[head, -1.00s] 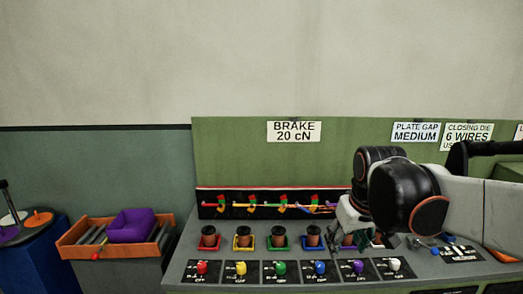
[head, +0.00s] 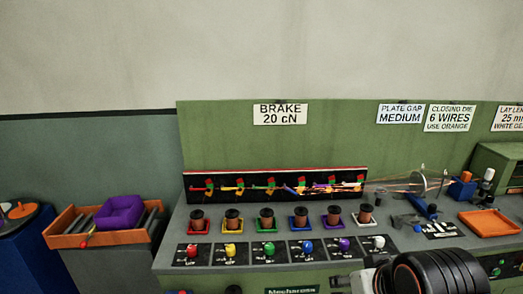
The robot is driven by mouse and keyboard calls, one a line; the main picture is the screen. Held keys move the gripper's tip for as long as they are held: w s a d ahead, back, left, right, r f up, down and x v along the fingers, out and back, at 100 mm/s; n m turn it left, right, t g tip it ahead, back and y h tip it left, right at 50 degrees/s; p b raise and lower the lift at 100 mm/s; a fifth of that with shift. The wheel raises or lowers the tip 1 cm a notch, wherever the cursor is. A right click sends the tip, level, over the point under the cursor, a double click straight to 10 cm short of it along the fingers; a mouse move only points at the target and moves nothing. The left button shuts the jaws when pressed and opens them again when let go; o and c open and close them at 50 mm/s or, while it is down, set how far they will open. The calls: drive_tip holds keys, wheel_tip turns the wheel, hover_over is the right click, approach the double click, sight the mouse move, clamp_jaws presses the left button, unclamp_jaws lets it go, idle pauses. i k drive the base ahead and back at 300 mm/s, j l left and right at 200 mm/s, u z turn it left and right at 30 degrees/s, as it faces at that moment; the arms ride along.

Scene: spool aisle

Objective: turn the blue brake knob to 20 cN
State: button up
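The blue brake knob (head: 308,247) sits on a black dial plate in the row of knobs along the front of the bench. Its dial marks are too small to read. A sign (head: 280,114) on the green back panel reads "BRAKE 20 cN". My gripper (head: 340,284) is at the bottom edge, below and right of the blue knob and apart from it. It is mostly cut off by the frame, so its fingers cannot be judged. A copper spool in a blue tray (head: 300,228) stands behind the blue knob.
Red (head: 191,250), yellow (head: 231,250), green (head: 270,248), purple (head: 344,244) and white (head: 379,242) knobs flank the blue one closely. Spools stand behind them. An orange tray (head: 492,222) lies at right. A purple piece (head: 119,213) rests in an orange-rimmed bin at left.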

sight(307, 247)
drive_tip(key=z, duration=1.35)
drive_tip(key=u, duration=1.35)
drive_tip(key=i+l, duration=0.7)
drive_tip(key=l, duration=0.15)
drive_tip(key=j+u, duration=0.05)
